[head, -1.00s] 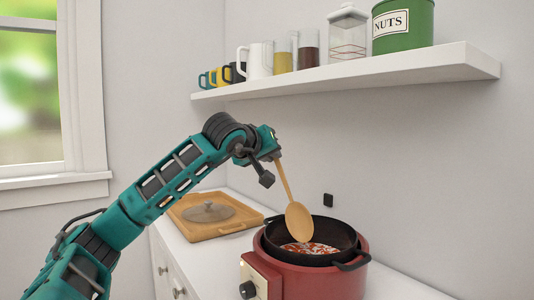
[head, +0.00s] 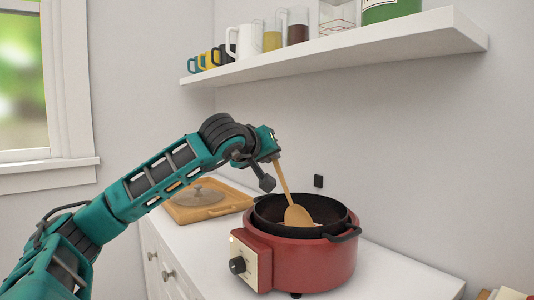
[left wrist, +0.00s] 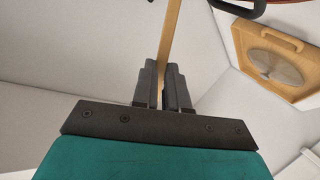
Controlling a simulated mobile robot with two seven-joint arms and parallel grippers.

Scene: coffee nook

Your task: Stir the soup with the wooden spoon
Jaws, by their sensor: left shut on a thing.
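My left gripper (head: 272,157) is shut on the handle of the wooden spoon (head: 298,215). In the left wrist view the two dark fingers (left wrist: 163,88) close around the spoon's handle (left wrist: 170,40). The spoon hangs down steeply, its bowl inside the black pot (head: 345,221), at the height of the rim. The pot sits in a red cooker (head: 315,268) with a dial on its front. The soup is mostly hidden by the pot wall and the spoon; I cannot tell whether the spoon touches it. My right gripper is not in view.
A wooden tray (head: 235,205) with a round lid (head: 200,195) lies on the white counter (head: 390,275), left of the cooker. A shelf (head: 340,50) with mugs and jars hangs above. The counter right of the cooker is clear up to some items at the lower right corner.

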